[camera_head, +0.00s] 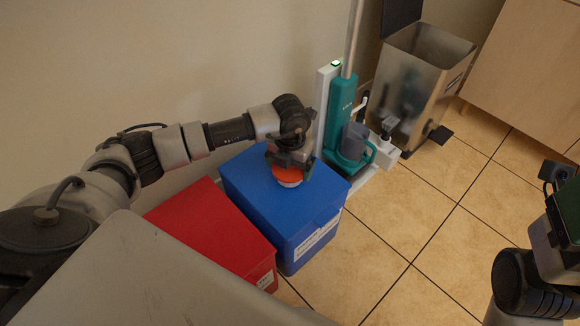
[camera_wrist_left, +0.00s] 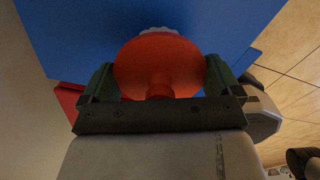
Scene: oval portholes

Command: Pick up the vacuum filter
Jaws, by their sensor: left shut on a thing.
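The vacuum filter (camera_head: 288,176) is a round piece with an orange-red top and a pale lower part. It is at the blue box's lid in the head view; whether it touches the lid I cannot tell. My left gripper (camera_head: 290,163) is above it and shut on it. In the left wrist view the orange-red filter (camera_wrist_left: 160,66) sits between the two dark green fingers of the left gripper (camera_wrist_left: 158,82), with a pale ribbed edge beyond. My right gripper (camera_head: 560,185) is at the right edge of the head view, only partly shown.
A blue box (camera_head: 245,185) stands beside a red box (camera_head: 190,225) against the wall. A teal upright vacuum (camera_head: 343,110) stands on a white dock (camera_head: 322,105) behind the blue box. A metal bin (camera_head: 425,75) is further back.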

